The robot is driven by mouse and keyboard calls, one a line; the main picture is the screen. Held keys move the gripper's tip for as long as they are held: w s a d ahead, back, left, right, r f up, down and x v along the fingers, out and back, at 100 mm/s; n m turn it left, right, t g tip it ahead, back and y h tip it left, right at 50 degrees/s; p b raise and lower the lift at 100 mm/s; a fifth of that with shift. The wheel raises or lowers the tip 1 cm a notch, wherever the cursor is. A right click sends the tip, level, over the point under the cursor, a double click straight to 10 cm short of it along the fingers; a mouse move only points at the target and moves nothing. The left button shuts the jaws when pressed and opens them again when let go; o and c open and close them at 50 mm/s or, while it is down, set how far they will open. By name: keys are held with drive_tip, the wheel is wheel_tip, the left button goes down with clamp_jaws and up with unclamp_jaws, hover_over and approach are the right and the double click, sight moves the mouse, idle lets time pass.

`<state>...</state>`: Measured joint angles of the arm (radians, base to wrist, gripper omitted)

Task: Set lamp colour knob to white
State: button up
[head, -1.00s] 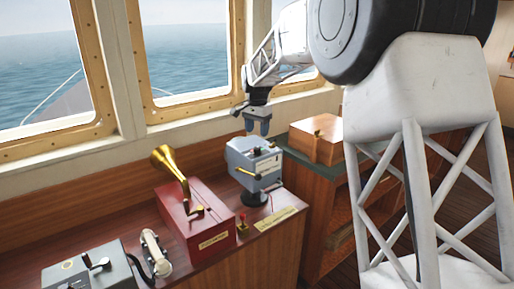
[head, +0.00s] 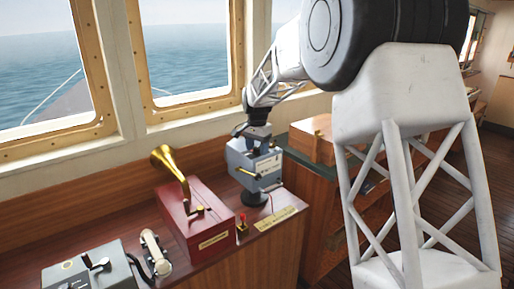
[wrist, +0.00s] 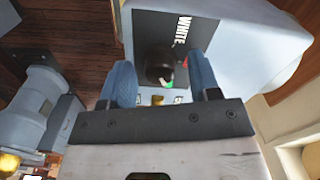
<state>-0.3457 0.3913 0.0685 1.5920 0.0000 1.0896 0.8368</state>
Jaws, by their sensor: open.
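The lamp box (head: 252,163) is a grey-blue box on a dark round foot at the right end of the console, with a brass lever on its side. In the wrist view, its dark top panel (wrist: 147,27) bears the word WHITE and a round black knob (wrist: 159,66). In the head view my gripper (head: 257,146) is right over the box top.
A red box with a brass horn (head: 200,215) stands left of the lamp box. A white handset (head: 154,252) and a grey lever box (head: 92,270) are further left. A small red-topped switch (head: 242,223) and a wooden box (head: 312,138) are also near. Windows line the back.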

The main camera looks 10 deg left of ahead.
drive_tip(key=c, duration=0.9)
drive_tip(key=shift+c, duration=0.2)
